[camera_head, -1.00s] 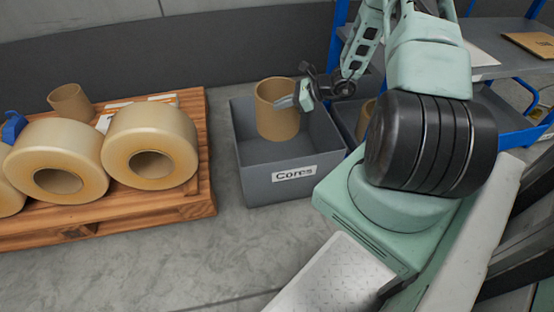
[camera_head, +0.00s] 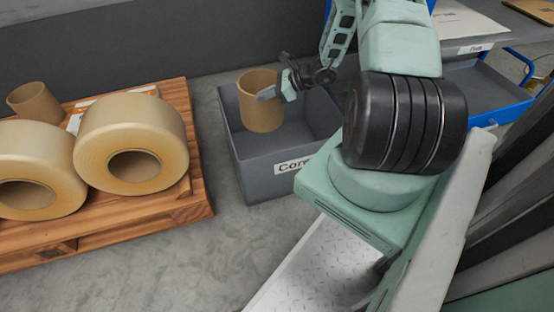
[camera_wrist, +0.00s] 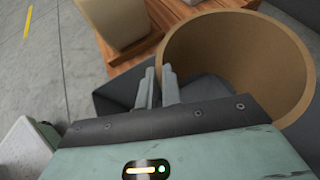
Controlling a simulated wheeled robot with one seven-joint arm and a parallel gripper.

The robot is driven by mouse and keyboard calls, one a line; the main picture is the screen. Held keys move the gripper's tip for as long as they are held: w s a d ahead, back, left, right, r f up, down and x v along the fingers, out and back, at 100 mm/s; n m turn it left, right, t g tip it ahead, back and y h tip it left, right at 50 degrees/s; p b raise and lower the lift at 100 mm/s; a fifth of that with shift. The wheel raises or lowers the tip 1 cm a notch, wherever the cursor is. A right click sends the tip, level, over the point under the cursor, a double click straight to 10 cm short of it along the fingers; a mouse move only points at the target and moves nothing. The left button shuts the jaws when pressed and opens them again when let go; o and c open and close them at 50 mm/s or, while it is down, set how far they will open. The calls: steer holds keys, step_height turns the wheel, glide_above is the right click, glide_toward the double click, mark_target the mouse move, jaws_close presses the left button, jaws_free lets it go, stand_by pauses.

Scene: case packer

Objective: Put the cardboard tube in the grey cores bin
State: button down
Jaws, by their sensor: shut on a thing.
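The cardboard tube (camera_head: 262,112) is brown, hollow and upright, with its open end up. My gripper (camera_head: 268,94) is shut on its wall at the right side of the rim. In the head view the tube shows within the opening of the grey cores bin (camera_head: 262,176), its top above the rim. I cannot tell whether its base touches the bin floor. The bin's label is partly covered by my arm. In the wrist view the tube (camera_wrist: 238,45) fills the upper right, with my gripper (camera_wrist: 158,75) at its left edge.
A wooden pallet (camera_head: 190,180) left of the bin bears large tape rolls (camera_head: 110,125) and another cardboard tube (camera_head: 36,103). A blue-edged shelf unit (camera_head: 490,112) stands at the right. Grey floor in front of the pallet is clear.

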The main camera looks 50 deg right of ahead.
mark_target(269, 121)
step_height(269, 121, down, 13)
steer(key=b, duration=1.1)
steer(key=shift+w+r, duration=0.15)
steer(key=shift+r, duration=0.05)
step_height(269, 121, down, 10)
steer(key=b, duration=0.6)
steer(key=c, duration=2)
jaws_free()
steer(key=shift+f+b, duration=0.1)
steer(key=shift+b, duration=0.2)
steer(key=o, duration=0.4)
steer(key=shift+o, duration=0.2)
